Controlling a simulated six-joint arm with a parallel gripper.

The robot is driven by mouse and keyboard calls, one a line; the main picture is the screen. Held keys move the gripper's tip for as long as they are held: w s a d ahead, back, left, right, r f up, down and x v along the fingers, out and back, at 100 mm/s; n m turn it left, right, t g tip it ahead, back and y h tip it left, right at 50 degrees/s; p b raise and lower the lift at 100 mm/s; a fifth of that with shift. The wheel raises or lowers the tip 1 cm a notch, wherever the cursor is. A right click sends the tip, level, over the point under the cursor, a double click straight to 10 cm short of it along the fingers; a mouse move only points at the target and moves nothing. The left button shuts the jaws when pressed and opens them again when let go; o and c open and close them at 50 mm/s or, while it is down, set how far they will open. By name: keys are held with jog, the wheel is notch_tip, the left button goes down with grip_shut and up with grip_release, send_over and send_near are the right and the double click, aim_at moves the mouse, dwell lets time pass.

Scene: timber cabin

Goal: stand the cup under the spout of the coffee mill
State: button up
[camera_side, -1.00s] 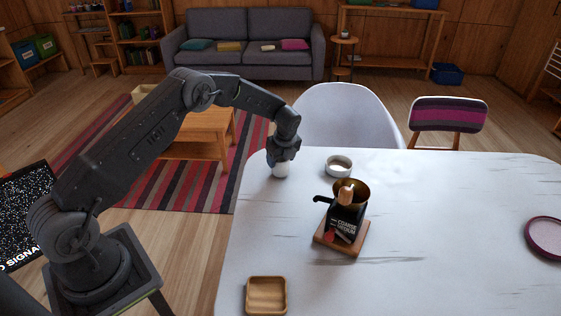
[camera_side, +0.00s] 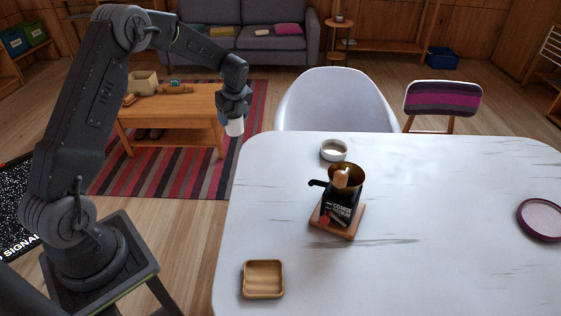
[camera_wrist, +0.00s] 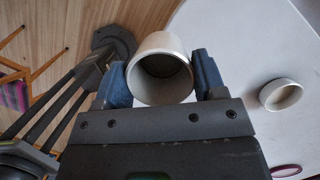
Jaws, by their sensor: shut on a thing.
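The white cup (camera_side: 235,127) is between the fingers of my gripper (camera_side: 233,112), which is shut on it. In the side view it hangs in the air by the far left edge of the table, slightly tilted. In the wrist view the cup (camera_wrist: 162,68) shows its open mouth between the two blue fingers of my gripper (camera_wrist: 160,80). The coffee mill (camera_side: 340,208) stands on a wooden base (camera_side: 349,232) on the table, right of and nearer than my gripper. A dark handle or spout sticks out at its upper left; I cannot tell which.
A white bowl (camera_side: 333,150) sits behind the mill and also shows in the wrist view (camera_wrist: 281,95). A square wooden dish (camera_side: 263,279) lies at the front left of the white table (camera_side: 430,260). A purple round dish (camera_side: 541,220) is at the right. The table between is clear.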

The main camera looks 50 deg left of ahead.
jog(key=s+a+f+n+g+h, duration=0.1)
jog(key=s+a+f+n+g, duration=0.15)
jog(key=s+n, duration=0.55)
jog(key=s+a+f+n+g+h, duration=0.1)
jog(key=s+a+f+n, duration=0.25)
jog(key=s+n, duration=0.4)
jog(key=s+d+f+n+t+h, duration=0.1)
jog(key=s+d+f+n+h, duration=0.1)
jog(key=s+n, duration=0.6)
jog(key=s+d+f+n+t+h, duration=0.1)
jog(key=s+d+f+n+h, duration=0.1)
jog(key=s+n, duration=0.7)
jog(key=shift+n, duration=0.85)
jog(key=w+d, duration=1)
jog(key=w, duration=0.1)
jog(key=w+d, duration=2.1)
jog(key=w, duration=0.1)
jog(key=shift+w+d+r, duration=0.2)
jog(key=shift+w+r, duration=0.05)
jog(key=shift+w, duration=0.1)
jog(key=shift+w+d+f, duration=0.1)
jog(key=shift+f, duration=0.2)
jog(key=shift+f, duration=0.15)
jog(key=o, duration=1.1)
jog(key=shift+c, duration=0.2)
